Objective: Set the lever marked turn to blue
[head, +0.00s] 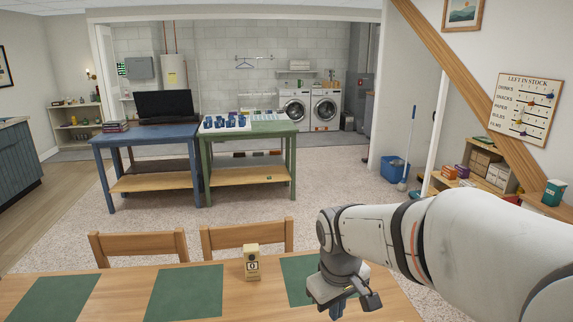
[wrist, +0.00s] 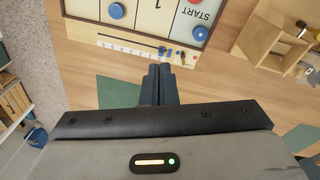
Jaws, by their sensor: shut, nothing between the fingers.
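In the wrist view, a white strip with small marks (wrist: 125,45) runs along the near edge of a game board (wrist: 150,18). A small dark blue piece (wrist: 167,53) and a small red spot (wrist: 182,54) sit at the strip's right end. This may be the lever; no word "turn" is readable, and its setting cannot be told. My gripper (wrist: 160,70) is shut and empty, its fingertips just below that end in the picture. Whether they touch anything cannot be told. In the head view my gripper (head: 345,300) hangs over the wooden table's right part; the board is not visible there.
The board bears blue discs (wrist: 117,10) and a red disc (wrist: 201,5). A wooden box (wrist: 270,35) stands right of it. In the head view, the table has green mats (head: 185,292) and a small cream block marker (head: 251,262); two chairs (head: 137,247) stand behind it.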

